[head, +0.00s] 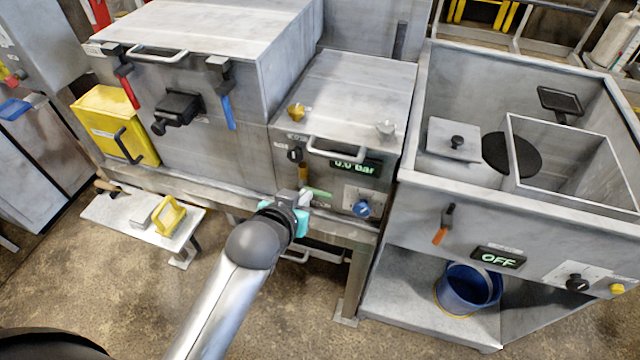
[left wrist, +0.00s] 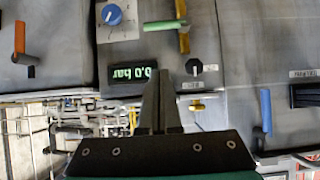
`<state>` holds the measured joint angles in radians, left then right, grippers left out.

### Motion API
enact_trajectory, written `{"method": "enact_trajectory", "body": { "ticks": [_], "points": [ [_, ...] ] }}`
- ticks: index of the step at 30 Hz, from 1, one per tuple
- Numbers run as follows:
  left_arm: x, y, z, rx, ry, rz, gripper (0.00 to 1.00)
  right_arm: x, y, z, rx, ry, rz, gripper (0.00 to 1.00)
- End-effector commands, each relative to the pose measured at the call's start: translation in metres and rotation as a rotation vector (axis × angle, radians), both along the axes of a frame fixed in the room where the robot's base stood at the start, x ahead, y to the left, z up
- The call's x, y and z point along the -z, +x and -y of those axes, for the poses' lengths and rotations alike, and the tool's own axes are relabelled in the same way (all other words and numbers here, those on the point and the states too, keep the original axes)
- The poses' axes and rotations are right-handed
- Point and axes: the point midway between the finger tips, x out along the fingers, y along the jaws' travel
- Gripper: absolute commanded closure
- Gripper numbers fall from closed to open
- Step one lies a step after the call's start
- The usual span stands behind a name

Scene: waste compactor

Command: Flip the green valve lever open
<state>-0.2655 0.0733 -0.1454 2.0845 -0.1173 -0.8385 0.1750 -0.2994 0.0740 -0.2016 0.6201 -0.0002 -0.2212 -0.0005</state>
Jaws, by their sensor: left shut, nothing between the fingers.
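The green valve lever (head: 318,193) lies roughly horizontal on the front of the small grey machine with the pressure display. It also shows near the top of the left wrist view (left wrist: 159,25), where a yellow lever (left wrist: 184,41) stands beside its right end. My left gripper (head: 304,198) is shut and empty. In the head view it is close to the left end of the green lever and partly covers that area. In the left wrist view its closed fingers (left wrist: 163,78) point toward the panel, below the green lever. I cannot tell whether they touch it. My right gripper is not in view.
The display (head: 355,166) reads 0.0 bar, with a blue knob (head: 361,208) below it. A handle (head: 336,150) juts out above. A black knob (left wrist: 194,67) is near my fingers. An open bin unit (head: 480,215) stands on the right.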

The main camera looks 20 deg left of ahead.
Motion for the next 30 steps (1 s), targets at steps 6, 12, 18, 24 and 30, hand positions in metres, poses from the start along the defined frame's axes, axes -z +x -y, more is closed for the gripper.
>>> {"method": "enact_trajectory", "body": {
  "ticks": [6,12,18,24,30],
  "points": [
    [0.001,0.000,0.000,0.000,0.000,-0.001,1.00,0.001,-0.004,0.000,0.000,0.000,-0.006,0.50],
    [0.008,0.011,0.001,0.000,0.000,0.000,1.00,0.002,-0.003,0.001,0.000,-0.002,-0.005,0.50],
    [0.024,0.034,0.001,0.001,-0.001,-0.001,1.00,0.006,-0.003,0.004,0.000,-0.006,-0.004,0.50],
    [0.040,0.059,0.002,0.001,-0.001,0.000,1.00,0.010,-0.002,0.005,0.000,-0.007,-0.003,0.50],
    [0.056,0.082,0.003,0.000,-0.001,0.000,1.00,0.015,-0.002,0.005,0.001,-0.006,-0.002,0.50]
  ]
}}
